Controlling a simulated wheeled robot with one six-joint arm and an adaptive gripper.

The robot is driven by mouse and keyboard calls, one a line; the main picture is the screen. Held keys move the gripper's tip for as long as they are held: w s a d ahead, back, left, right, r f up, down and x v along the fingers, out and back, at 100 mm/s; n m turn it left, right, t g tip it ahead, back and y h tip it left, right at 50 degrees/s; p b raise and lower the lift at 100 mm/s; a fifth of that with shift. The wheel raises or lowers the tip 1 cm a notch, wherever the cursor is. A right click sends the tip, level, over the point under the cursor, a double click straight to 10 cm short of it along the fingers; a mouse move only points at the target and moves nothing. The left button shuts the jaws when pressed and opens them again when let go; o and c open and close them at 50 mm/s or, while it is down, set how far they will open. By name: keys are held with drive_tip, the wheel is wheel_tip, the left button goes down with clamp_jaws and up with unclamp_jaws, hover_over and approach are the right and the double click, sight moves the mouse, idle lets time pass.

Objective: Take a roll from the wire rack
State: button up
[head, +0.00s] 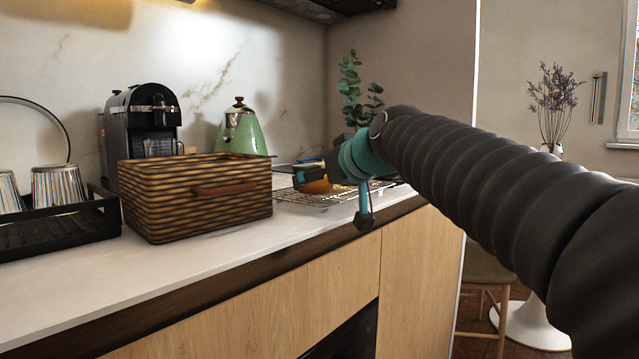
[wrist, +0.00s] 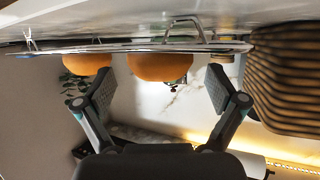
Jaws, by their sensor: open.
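The wire rack (head: 300,197) lies on the counter beyond the woven basket. In the wrist view, which is upside down, the rack (wrist: 120,48) runs along the top. An orange-brown roll (wrist: 160,67) sits on it, between and beyond my open fingers (wrist: 161,88). A second roll (wrist: 87,64) is to its left, partly behind the left finger. In the head view a roll (head: 318,187) shows beside my gripper (head: 340,192), which partly hides it and the rack. My gripper is open and empty at the rack's front side. I cannot tell whether it touches anything.
The woven basket (head: 190,200) stands close to the rack and also fills the right of the wrist view (wrist: 285,80). A green kettle (head: 243,134), a coffee machine (head: 143,120) and a black tray with cups (head: 60,228) stand farther left. The front counter strip (head: 200,262) is clear.

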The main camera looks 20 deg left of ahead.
drive_tip(key=shift+x, duration=1.4)
drive_tip(key=shift+r, duration=0.1)
drive_tip(key=shift+c, duration=0.3)
drive_tip(key=c, duration=1.2)
drive_tip(key=shift+o, duration=0.2)
